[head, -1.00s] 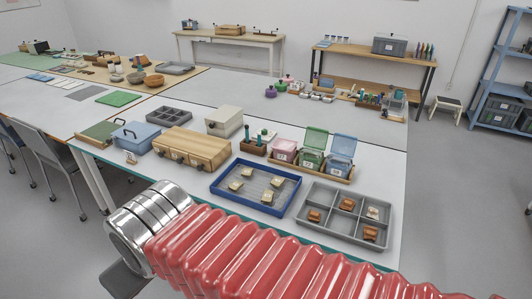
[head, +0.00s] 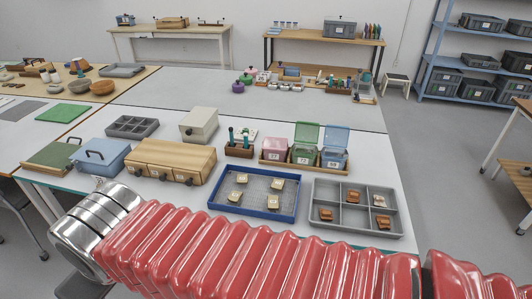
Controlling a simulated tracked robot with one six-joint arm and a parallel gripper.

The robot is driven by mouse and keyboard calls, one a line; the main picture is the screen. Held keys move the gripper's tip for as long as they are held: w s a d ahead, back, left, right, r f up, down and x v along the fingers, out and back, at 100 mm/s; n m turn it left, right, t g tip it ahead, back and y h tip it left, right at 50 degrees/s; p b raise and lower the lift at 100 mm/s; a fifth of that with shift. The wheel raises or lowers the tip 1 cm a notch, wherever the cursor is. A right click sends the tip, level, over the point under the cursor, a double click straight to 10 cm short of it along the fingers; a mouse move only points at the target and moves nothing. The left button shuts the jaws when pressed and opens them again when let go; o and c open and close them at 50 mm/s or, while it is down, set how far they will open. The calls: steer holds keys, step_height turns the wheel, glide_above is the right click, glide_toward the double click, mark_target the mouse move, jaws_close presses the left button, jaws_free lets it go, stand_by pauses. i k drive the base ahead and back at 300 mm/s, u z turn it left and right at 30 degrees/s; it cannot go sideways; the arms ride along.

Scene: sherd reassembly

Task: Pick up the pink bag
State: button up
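No thing that is clearly a pink bag shows. A pink box-like container (head: 275,149) with a white label sits at the left end of a wooden tray (head: 307,168), beside a green container (head: 303,154) and a blue container (head: 335,159) with raised lids. Small pink items (head: 263,77) lie on the far table, too small to make out. My gripper is not in view. My arm's red ribbed sleeve and metal joint cross the bottom of the picture and hide the table's front edge.
On the near table are a blue tray (head: 293,208) of labelled pieces, a grey divided tray (head: 317,192) with sherds, a wooden drawer box (head: 165,153) and a blue case (head: 84,156). A blue shelf (head: 425,72) stands at the right. Grey floor is open right of the table.

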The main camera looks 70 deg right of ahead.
mark_target(278, 156)
steer(key=z, duration=0.3)
steer(key=i, duration=0.7)
steer(key=z, duration=0.9)
steer(key=i, duration=0.8)
steer(key=z, duration=0.45)
